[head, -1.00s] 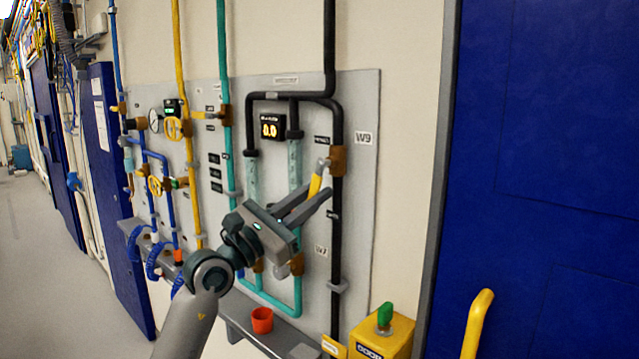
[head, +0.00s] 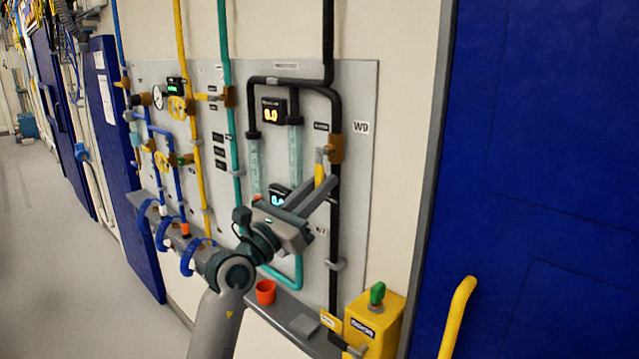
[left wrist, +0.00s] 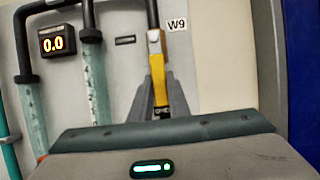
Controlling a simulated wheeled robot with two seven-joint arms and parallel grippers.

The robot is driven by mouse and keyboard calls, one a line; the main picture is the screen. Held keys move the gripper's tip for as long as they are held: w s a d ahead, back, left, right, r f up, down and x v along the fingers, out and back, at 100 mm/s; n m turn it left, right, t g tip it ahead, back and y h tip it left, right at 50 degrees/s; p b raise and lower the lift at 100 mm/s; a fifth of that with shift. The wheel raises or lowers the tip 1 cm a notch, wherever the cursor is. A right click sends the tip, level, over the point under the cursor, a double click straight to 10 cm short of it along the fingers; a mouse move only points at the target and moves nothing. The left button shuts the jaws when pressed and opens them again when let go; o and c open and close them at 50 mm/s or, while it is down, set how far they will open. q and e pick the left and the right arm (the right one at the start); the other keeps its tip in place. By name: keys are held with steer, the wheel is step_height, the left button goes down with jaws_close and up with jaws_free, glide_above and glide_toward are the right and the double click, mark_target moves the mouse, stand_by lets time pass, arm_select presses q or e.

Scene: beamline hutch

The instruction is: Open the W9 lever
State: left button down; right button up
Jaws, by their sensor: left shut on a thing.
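The W9 lever (head: 319,173) has a yellow grip on a grey arm and hangs about straight down beside its brown valve body (head: 336,149) on the black pipe. The W9 label (head: 361,127) is to its right. My left gripper (head: 322,184) is shut on the lever's yellow grip, reaching up from below left. In the left wrist view, the yellow lever (left wrist: 157,68) runs down between the two grey fingers (left wrist: 161,105), and its lower end is partly hidden by them. My right gripper is not in view.
The grey panel (head: 358,210) carries pipes, yellow handwheels and displays; the upper display (head: 272,115) reads 0.0. A blue door (head: 540,150) is at right.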

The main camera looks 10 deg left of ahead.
arm_select(q)
steer(key=shift+d+f, duration=0.1)
steer(key=c, duration=1.7)
jaws_free()
steer(key=shift+s, duration=0.15)
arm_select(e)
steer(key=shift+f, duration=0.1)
